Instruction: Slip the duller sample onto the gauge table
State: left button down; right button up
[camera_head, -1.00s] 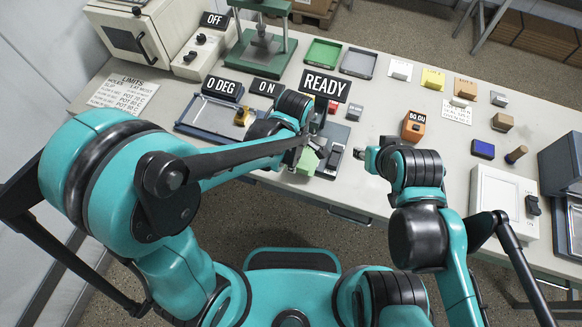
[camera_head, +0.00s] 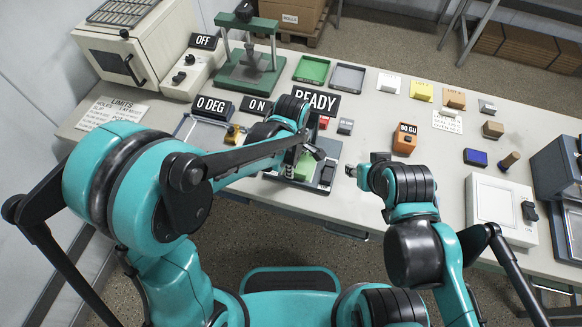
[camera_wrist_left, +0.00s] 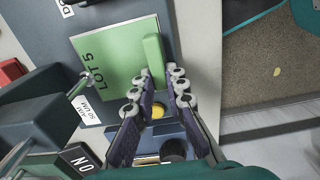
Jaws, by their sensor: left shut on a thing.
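The green sample marked LOT 5 (camera_wrist_left: 118,58) lies flat, or nearly so, on the grey-blue gauge table (camera_wrist_left: 100,18) in the left wrist view. My left gripper (camera_wrist_left: 164,78) is shut on its raised green tab. In the head view the sample (camera_head: 305,164) is partly hidden by my left wrist, below the READY sign (camera_head: 317,101). Whether it rests fully on the surface I cannot tell. My right gripper (camera_head: 353,170) hangs right of the gauge, apart from it; its fingers are too small to judge.
An orange meter reading 80 GU (camera_head: 404,141) stands to the right. Green (camera_head: 312,69) and grey (camera_head: 347,77) trays lie at the back. A yellow block (camera_head: 422,91) and other small blocks stand back right. A white switch box (camera_head: 498,207) sits at the front right.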

pick_arm(q)
jog(key=c, duration=1.5)
grip_release()
jog(key=shift+o, duration=0.2)
notch_tip(320, 180, up, 12)
jog(key=s+a+m+t, duration=0.3)
jog(key=s+a+m, duration=0.1)
jog(key=a+m, duration=0.3)
jog(key=s+a+r+m+t, duration=0.1)
jog(key=s+a+m+t, duration=0.3)
jog(key=a+m, duration=0.3)
jog(key=a, duration=0.4)
jog(key=shift+a, duration=0.35)
